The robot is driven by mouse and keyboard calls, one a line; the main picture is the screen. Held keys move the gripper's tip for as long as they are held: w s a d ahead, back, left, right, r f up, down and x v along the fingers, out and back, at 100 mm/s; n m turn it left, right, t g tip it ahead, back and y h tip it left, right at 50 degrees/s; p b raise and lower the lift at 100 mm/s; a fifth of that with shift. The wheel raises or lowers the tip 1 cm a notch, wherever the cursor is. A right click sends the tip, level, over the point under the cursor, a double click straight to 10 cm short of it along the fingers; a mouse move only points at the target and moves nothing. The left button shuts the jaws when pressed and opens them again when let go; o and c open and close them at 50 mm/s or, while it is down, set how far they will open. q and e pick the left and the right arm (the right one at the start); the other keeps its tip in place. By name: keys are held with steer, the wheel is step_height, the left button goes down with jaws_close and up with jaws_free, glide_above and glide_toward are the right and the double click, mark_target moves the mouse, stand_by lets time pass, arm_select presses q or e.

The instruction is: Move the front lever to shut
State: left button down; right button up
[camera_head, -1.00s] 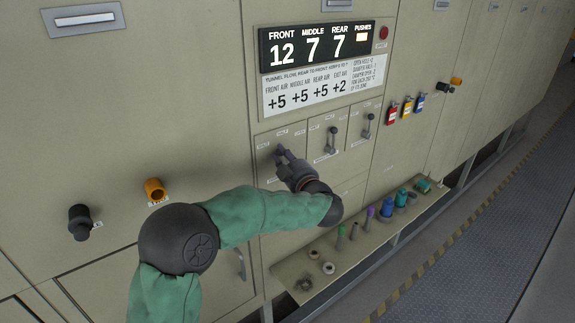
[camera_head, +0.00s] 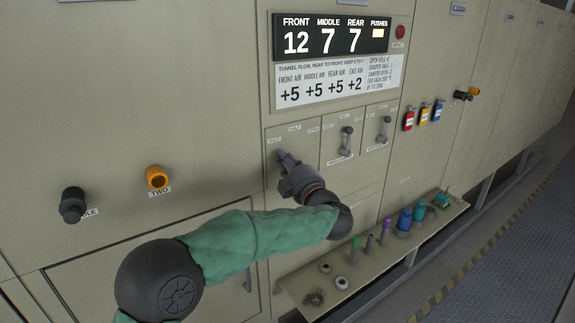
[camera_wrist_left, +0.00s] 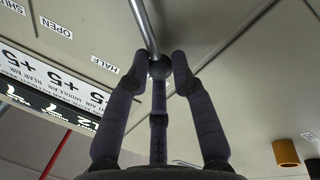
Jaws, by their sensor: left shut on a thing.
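The front lever, a thin metal rod (camera_wrist_left: 145,28) with a dark round knob (camera_wrist_left: 160,67), is on the left of three lever panels. In the head view my left gripper and wrist mostly hide it. My left gripper (camera_head: 283,157) is at this lever. The labels HALF (camera_wrist_left: 105,64) and OPEN (camera_wrist_left: 56,28) and a cut-off third label show left of the rod there. My right gripper is not in view.
The middle lever (camera_head: 346,141) and rear lever (camera_head: 384,130) stand close to the right. A display (camera_head: 335,37) reads FRONT 12, MIDDLE 7, REAR 7. Below, a narrow shelf (camera_head: 375,258) holds several coloured items. Black (camera_head: 73,205) and orange (camera_head: 157,177) knobs are at left.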

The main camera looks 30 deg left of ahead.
arm_select(q)
steer(key=shift+r, duration=0.1)
steer(key=c, duration=1.1)
jaws_free()
steer(key=shift+s+a, duration=0.1)
steer(key=shift+s, duration=0.05)
steer(key=shift+o, duration=0.2)
steer(key=v, duration=1.2)
